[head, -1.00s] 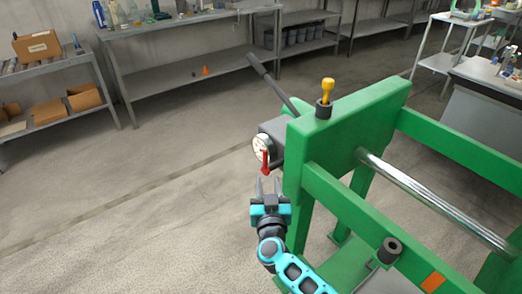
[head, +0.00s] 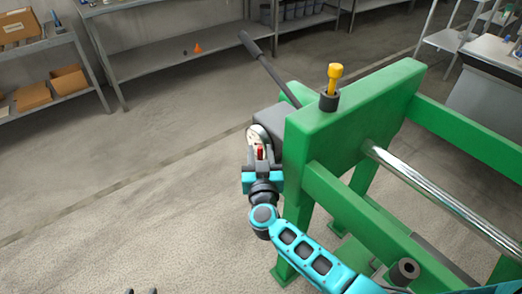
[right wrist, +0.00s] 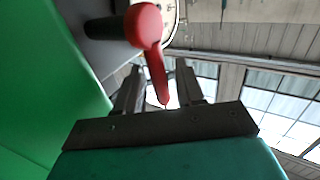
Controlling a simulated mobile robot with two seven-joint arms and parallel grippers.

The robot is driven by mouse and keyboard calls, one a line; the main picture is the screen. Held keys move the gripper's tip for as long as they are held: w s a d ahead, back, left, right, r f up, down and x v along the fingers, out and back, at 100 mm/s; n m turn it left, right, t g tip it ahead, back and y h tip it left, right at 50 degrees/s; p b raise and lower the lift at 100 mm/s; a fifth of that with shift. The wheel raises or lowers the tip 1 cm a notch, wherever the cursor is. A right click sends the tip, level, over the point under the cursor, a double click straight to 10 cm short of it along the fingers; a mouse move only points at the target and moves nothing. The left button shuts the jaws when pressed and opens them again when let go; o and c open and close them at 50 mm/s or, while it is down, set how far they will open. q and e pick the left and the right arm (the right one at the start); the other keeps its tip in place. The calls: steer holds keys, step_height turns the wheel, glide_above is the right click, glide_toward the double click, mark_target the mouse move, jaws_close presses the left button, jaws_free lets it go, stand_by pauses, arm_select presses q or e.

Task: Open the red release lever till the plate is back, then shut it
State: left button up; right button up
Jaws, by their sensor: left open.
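The red release lever (head: 260,152) hangs downward below the round gauge (head: 257,135) on the green press frame's left end. In the right wrist view, the lever (right wrist: 150,50) has a thick round hub and a thin arm. My right gripper (head: 262,163) is at the lever. Its fingers (right wrist: 160,88) are open, one on each side of the lever's arm, with gaps visible. My left gripper (head: 142,291) is open; only its dark fingertips show at the bottom edge of the head view. I cannot make out the plate.
The green frame (head: 350,105) carries a chrome rod (head: 440,205), a yellow-handled piece (head: 334,78) on top and a long dark pump handle (head: 268,68). Shelves (head: 185,60) stand along the back wall. The floor left of the frame is clear.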

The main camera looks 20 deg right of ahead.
steer(key=shift+c, duration=0.3)
jaws_close()
stand_by(0.4)
